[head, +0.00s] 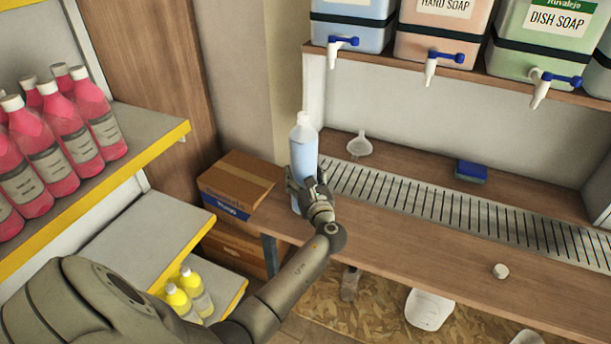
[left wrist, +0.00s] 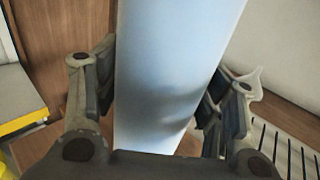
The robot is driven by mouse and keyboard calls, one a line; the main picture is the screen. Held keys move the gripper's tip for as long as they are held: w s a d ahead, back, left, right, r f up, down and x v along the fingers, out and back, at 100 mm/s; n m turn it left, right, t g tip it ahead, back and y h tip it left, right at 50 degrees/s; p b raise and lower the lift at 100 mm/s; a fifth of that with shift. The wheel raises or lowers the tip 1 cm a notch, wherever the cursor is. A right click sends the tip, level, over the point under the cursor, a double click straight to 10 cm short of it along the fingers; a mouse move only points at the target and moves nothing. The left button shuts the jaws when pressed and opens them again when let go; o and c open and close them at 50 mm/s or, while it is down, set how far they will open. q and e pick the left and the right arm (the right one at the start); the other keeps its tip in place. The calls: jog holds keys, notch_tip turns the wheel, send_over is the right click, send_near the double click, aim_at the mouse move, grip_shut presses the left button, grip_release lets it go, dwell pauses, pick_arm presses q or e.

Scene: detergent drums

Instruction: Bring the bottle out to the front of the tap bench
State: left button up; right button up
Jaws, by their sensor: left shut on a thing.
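The bottle (head: 303,149) is pale blue with a white neck. It stands upright at the left end of the wooden tap bench (head: 412,262), by the end of the drip grate. My left gripper (head: 308,187) is shut on the bottle's lower part. In the left wrist view the bottle (left wrist: 170,75) fills the middle, between the two fingers of the gripper (left wrist: 160,95). The gripper hides part of the bottle's base, so I cannot tell whether it touches the bench. My right gripper is not in view.
A slatted drip grate (head: 460,208) runs along the bench. A white funnel (head: 359,146), blue sponge (head: 470,171) and white cap (head: 500,271) lie on the bench. Soap drums with taps (head: 437,58) stand above. Boxes (head: 238,184) and shelves of pink bottles (head: 62,130) are left.

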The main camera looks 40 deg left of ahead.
pick_arm(q)
jog(key=shift+r, duration=0.2)
jog(key=o, duration=1.7)
jog(key=shift+o, duration=0.2)
jog(key=shift+f, duration=0.1)
